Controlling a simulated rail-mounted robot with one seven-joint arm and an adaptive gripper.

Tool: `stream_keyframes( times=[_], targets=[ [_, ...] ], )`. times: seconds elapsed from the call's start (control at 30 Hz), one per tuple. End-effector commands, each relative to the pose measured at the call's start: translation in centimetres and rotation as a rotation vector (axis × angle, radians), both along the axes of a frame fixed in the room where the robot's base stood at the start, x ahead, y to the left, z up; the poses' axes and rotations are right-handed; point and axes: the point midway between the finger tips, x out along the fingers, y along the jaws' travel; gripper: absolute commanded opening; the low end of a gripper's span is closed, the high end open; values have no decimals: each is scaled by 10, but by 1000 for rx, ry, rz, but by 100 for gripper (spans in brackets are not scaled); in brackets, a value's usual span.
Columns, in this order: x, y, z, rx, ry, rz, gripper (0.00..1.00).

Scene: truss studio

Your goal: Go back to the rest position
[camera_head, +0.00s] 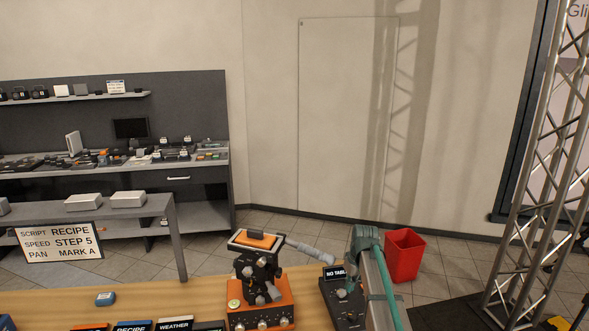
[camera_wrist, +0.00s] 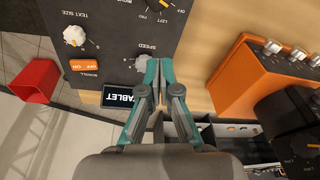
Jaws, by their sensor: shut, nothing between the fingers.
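My gripper (camera_head: 349,287) is at the dark control box (camera_head: 345,314) on the near wooden desk. In the wrist view the teal fingers of my gripper (camera_wrist: 159,68) are shut and empty. The fingertips are close beside the SPEED knob (camera_wrist: 143,63) on the box's panel (camera_wrist: 110,30); I cannot tell if they touch it. An orange SCROLL switch (camera_wrist: 85,65) and a TEXT SIZE knob (camera_wrist: 75,36) are on the same panel.
An orange device (camera_head: 261,304) with a black camera head stands left of the box, its grey pan handle (camera_head: 313,250) reaching toward my arm. A red bin (camera_head: 404,255) stands on the floor behind. A metal truss (camera_head: 530,170) rises at right. The desk's left part (camera_head: 190,295) has bare room.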

Motion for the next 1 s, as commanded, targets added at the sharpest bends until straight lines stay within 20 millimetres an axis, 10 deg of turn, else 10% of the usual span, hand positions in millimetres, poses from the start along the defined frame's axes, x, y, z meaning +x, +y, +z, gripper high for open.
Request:
stream_keyframes(
  times=[0.3,0.6,1.0],
  targets=[
    [-181,16,-133,-37,92,-253,0],
    [-324,20,-190,-82,146,-447,0],
    [-419,20,-315,-135,383,-439,0]
  ],
)
